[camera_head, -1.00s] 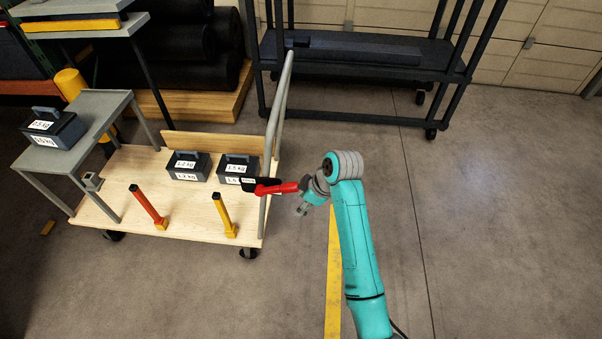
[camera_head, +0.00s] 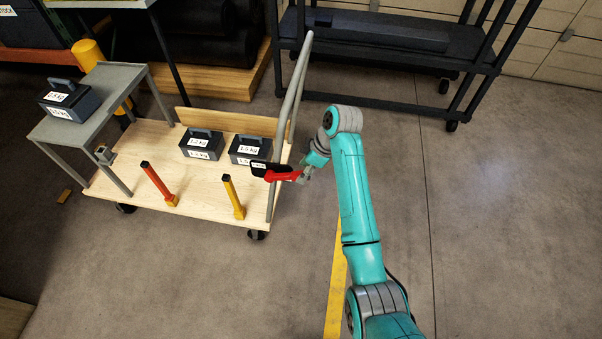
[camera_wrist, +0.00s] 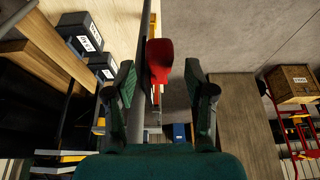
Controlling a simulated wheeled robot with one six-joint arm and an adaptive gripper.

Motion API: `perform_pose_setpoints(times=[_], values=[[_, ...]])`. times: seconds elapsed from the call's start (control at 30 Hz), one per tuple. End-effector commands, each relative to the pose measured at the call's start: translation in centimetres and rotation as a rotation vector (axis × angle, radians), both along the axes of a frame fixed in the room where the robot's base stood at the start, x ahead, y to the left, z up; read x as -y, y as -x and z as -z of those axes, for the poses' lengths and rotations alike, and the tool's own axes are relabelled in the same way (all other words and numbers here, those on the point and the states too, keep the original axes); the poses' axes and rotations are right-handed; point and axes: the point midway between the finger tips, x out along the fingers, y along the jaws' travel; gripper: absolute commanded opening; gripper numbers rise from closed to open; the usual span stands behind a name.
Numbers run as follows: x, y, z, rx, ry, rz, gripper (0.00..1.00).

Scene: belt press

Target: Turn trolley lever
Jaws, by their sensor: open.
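The red trolley lever (camera_head: 284,175) sticks out to the right from a black labelled mount at the trolley's (camera_head: 180,204) tall grey handle frame. My gripper (camera_head: 304,175) is at the right end of the lever, and its fingers are small and partly hidden there. In the wrist view, my open gripper (camera_wrist: 161,92) has one dark finger on each side. The lever's red end (camera_wrist: 159,58) shows in the gap between them, slightly above centre. No finger is seen touching it, and how deep it sits between the fingers is hard to tell.
The trolley carries two labelled weights (camera_head: 201,145), a red post (camera_head: 158,184) and a yellow post (camera_head: 233,197). A grey side table (camera_head: 120,80) with another weight stands at its left. A dark rack (camera_head: 400,45) stands behind. The floor on the right is clear.

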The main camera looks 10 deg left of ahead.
Motion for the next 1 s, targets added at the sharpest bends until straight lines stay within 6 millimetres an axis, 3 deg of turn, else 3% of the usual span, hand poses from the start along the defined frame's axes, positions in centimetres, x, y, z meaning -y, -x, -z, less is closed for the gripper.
perform_pose_setpoints(times=[0.23,0.6,0.8,0.83,1.0], values=[[-1.0,0.0,2.4,0.000,0.001,0.001,0.54],[-1.1,0.0,2.9,0.001,0.000,0.001,0.54],[-1.1,0.0,2.9,0.001,0.000,0.001,0.04],[-1.1,0.0,2.9,0.001,0.000,0.001,0.00],[-1.1,0.0,2.8,0.001,0.001,0.001,0.00]])
